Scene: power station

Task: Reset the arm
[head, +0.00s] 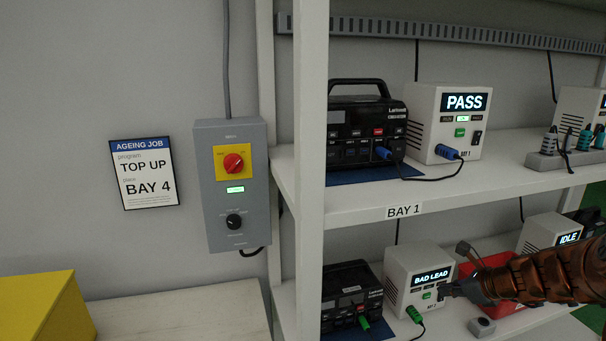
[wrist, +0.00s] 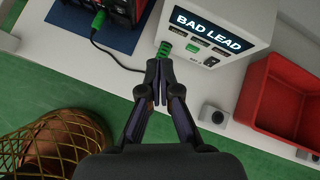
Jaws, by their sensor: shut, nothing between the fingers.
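My gripper (wrist: 157,82) is shut with nothing between its fingers. In the wrist view its fingertips are just below the green plug (wrist: 164,50) in the white box that reads BAD LEAD (wrist: 235,22); I cannot tell if they touch it. In the head view my gripper (head: 447,291) is in front of that box (head: 397,277) on the lower shelf, and my copper-coloured arm reaches in from the right. The green plug (head: 413,313) has a dark lead. A black unit (head: 350,284) with another green plug (head: 363,323) stands to the left.
A red bin (head: 486,268) and an IDLE box (head: 540,232) stand right of the BAD LEAD box. A small grey block (head: 482,326) sits near the shelf edge. Above, the BAY 1 shelf (head: 350,205) holds a PASS box (head: 440,125). A grey switch box (head: 232,205) hangs left.

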